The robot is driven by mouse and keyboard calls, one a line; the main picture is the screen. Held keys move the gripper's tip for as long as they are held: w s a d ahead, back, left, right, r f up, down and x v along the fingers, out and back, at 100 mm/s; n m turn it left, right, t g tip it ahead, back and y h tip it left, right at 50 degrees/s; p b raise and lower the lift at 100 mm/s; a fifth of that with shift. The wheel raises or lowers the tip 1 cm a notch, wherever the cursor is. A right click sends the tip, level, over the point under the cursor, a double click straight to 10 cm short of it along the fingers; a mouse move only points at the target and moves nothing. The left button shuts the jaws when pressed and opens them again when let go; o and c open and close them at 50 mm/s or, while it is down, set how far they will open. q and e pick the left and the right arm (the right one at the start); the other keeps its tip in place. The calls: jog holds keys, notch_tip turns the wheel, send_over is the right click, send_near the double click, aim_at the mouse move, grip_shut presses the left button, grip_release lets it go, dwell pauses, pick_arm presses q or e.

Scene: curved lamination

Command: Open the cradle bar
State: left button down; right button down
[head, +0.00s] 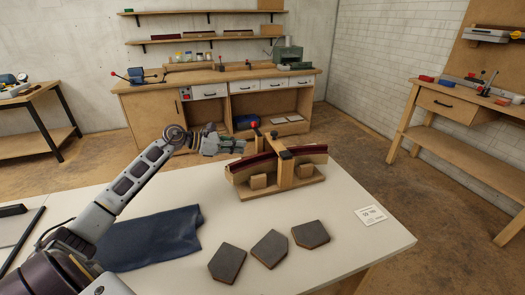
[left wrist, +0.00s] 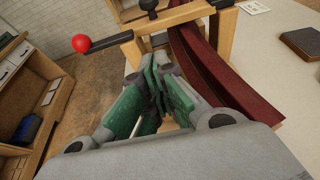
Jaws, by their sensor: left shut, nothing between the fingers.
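The wooden cradle (head: 290,190) stands on the white table and holds a dark red curved lamination (head: 310,150). The cradle bar (left wrist: 175,18) lies across the top of the posts, over the lamination. A black lever on the bar ends in a red ball (left wrist: 80,43); the ball also shows small in the head view (head: 253,124). My left gripper (head: 240,146) is shut and empty, at the left side of the cradle. In the left wrist view its green-padded fingers (left wrist: 163,66) point toward the bar, below and right of the ball. I cannot tell whether they touch the cradle.
Several dark tiles, including one in front (head: 269,249), lie on the table front. A dark blue cloth (head: 150,238) lies left of them under my left arm. A white card (head: 371,215) lies near the right edge. A workbench (head: 225,85) stands behind.

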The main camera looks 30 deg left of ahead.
aim_at(262, 148)
pick_arm(q)
jog(key=shift+w+d, duration=0.15)
jog(key=shift+x, duration=1.35)
jog(key=shift+b+x, duration=0.3)
jog(key=shift+x, duration=2.6)
jog(key=shift+w+d+f, duration=0.3)
jog(key=shift+w+f, duration=0.05)
jog(key=shift+w, duration=0.05)
pick_arm(e)
jog(key=shift+w+a+r, duration=0.1)
jog(key=shift+w+r, duration=0.1)
jog(key=shift+r, duration=0.6)
pick_arm(q)
jog(key=shift+r, duration=0.25)
pick_arm(e)
jog(key=shift+s+f, duration=0.1)
jog(key=shift+f, duration=0.1)
